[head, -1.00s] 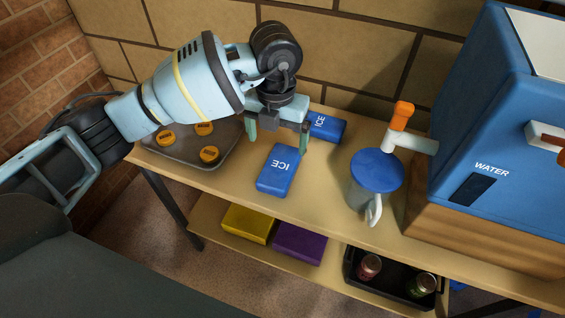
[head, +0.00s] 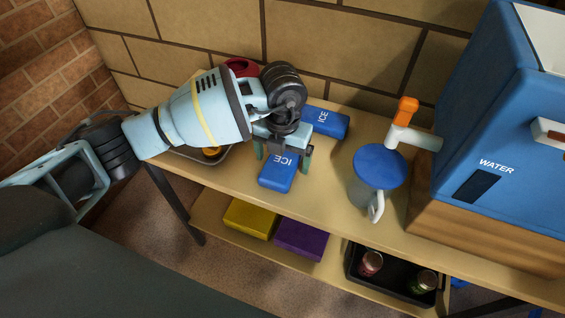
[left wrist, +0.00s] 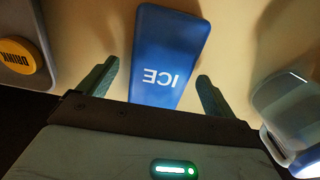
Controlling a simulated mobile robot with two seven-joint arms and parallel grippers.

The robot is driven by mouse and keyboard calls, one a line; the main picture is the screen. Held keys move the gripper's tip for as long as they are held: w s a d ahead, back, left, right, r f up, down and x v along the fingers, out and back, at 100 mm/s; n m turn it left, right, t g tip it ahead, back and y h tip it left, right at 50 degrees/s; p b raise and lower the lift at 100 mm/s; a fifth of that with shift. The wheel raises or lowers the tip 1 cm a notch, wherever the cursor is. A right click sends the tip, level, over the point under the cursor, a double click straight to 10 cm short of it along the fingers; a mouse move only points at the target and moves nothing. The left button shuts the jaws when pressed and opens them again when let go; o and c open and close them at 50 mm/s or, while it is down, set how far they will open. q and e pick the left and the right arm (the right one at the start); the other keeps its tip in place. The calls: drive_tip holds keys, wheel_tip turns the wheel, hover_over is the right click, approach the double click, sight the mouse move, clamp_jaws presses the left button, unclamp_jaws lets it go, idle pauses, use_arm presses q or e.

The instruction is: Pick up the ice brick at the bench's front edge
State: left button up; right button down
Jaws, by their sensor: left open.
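The blue ice brick (head: 276,178) lies flat near the front edge of the wooden bench, lettering up. It also shows in the left wrist view (left wrist: 168,50), lying between the two finger lines. My left gripper (head: 282,160) is open, with one finger to each side of this brick's back part. In the left wrist view the open fingers (left wrist: 160,72) are spread wider than the brick, with a gap on both sides. Whether the fingertips reach down to bench height is hard to tell. My right gripper is not in view.
A second ice brick (head: 325,122) lies just behind, to the right. A blue-lidded jug (head: 380,167) stands right of the bricks under the water cooler's tap (head: 412,137). A tray (left wrist: 30,20) with a yellow drink token (left wrist: 22,62) lies left. Bench between brick and jug is clear.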

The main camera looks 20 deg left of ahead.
sight(283, 159)
use_arm(q)
drive_tip(key=shift+r, duration=0.1)
drive_tip(key=c, duration=1.3)
drive_tip(key=shift+r, duration=0.55)
wheel_tip(283, 159, up, 2)
drive_tip(key=shift+w+r, duration=0.1)
drive_tip(key=s+d, duration=0.1)
drive_tip(key=s, duration=0.4)
drive_tip(key=s+d+r, duration=0.1)
drive_tip(key=s, duration=0.4)
drive_tip(key=s+d, duration=0.1)
drive_tip(key=s, duration=0.5)
drive_tip(key=shift+r, duration=0.35)
